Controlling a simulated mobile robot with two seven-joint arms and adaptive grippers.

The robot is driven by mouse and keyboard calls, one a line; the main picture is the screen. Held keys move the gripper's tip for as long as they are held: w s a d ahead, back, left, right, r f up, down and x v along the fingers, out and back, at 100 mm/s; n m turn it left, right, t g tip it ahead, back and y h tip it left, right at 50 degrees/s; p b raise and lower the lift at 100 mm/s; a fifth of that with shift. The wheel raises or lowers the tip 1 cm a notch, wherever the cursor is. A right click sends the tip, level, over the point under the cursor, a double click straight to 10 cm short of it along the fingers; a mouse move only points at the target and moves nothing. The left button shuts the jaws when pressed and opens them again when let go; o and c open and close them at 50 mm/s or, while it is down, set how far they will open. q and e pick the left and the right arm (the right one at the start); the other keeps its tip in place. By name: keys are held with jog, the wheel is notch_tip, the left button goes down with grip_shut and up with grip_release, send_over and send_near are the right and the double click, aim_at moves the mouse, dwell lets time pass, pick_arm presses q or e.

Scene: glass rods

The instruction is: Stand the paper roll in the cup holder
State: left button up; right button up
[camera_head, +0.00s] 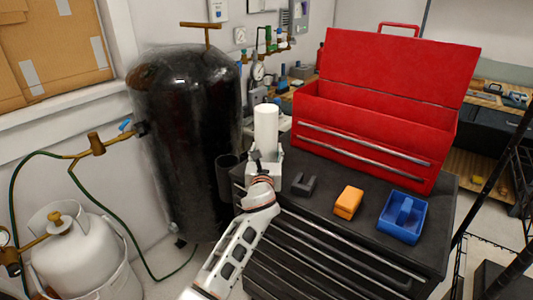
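The white paper roll (266,128) stands upright near the left end of the cabinet top. Its lower part is hidden behind my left gripper (266,155). That gripper has come in from the bottom, with its fingers around the roll's lower part, one on each side. I cannot tell whether they press on it or whether the roll rests on the cabinet. The cup holder looks to be the dark upright cylinder (227,178) at the cabinet's left side, just left of my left gripper. Its inside is dark. My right gripper is not in view.
A red open toolbox (375,135) fills the back of the black cabinet top (330,222). A dark grey block (304,185), an orange block (348,202) and a blue tray (403,217) lie in front. A black tank (185,145) stands left of the dark cylinder.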

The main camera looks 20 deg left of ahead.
pick_arm(q)
jog(key=shift+r, duration=0.1)
jog(key=o, duration=1.3)
jog(key=shift+f, duration=0.2)
jog(key=shift+r, duration=0.25)
jog(key=shift+s+d+f, duration=0.1)
jog(key=shift+s+f, duration=0.05)
jog(key=shift+s, duration=0.25)
jog(key=p+v, duration=0.1)
jog(key=v, duration=1)
jog(key=shift+s, duration=0.15)
